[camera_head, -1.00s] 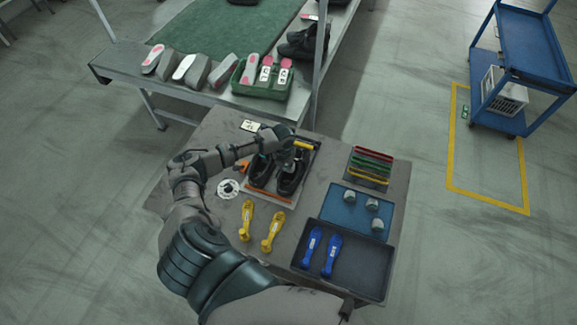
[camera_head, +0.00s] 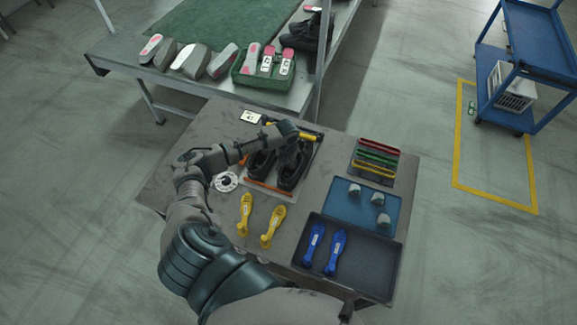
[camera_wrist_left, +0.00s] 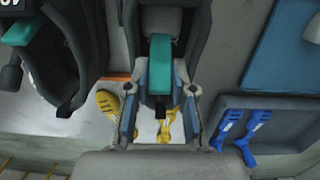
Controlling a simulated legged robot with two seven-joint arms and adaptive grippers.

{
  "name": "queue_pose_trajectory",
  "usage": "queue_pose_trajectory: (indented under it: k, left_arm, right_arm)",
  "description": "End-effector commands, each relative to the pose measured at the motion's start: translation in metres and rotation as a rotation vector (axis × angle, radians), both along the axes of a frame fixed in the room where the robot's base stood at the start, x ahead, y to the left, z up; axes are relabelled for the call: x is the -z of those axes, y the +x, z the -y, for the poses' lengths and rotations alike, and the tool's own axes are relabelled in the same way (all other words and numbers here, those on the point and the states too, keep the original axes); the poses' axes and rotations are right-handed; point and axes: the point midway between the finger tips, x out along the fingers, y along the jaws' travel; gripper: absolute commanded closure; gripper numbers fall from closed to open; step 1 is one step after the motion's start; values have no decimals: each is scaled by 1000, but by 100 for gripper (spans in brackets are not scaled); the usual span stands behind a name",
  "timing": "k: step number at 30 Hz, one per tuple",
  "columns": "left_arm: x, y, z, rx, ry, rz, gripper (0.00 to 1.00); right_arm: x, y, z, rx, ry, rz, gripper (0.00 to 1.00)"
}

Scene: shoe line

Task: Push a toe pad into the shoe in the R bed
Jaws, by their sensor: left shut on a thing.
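Two dark shoes stand side by side in beds on the grey table. The right-hand one, in the R bed (camera_head: 290,176), shows in the wrist view as a dark collar (camera_wrist_left: 118,28) with a teal strip (camera_wrist_left: 160,62). The other shoe (camera_head: 260,165) is just left of it. My left gripper (camera_head: 301,157) is over the right-hand shoe, fingers down at its opening. Several grey toe pads (camera_head: 377,199) lie on the blue mat. My right gripper is out of view.
Two yellow tools (camera_head: 246,214) lie in front of the beds. Two blue tools (camera_head: 335,252) lie in a dark tray (camera_head: 370,270). A rack of coloured strips (camera_head: 376,160) stands right of the shoes. A bench with insoles and a green tray (camera_head: 263,83) is behind.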

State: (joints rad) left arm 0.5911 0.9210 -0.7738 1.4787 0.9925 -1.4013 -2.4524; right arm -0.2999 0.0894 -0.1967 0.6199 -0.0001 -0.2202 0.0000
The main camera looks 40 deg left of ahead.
Motion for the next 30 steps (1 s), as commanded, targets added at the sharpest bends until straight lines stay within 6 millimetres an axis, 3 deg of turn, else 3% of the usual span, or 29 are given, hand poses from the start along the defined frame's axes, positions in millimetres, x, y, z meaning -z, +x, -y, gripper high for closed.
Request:
queue_pose_trajectory:
  k: [8, 19, 30]
  left_arm:
    - [11, 11, 0, 0, 3, 2, 100]
    - [13, 35, -10, -1, -1, 1, 100]
    - [12, 41, -13, 0, 0, 1, 100]
  right_arm:
    - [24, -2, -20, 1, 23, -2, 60]
    - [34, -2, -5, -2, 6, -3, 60]
    - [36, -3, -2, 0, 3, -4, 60]
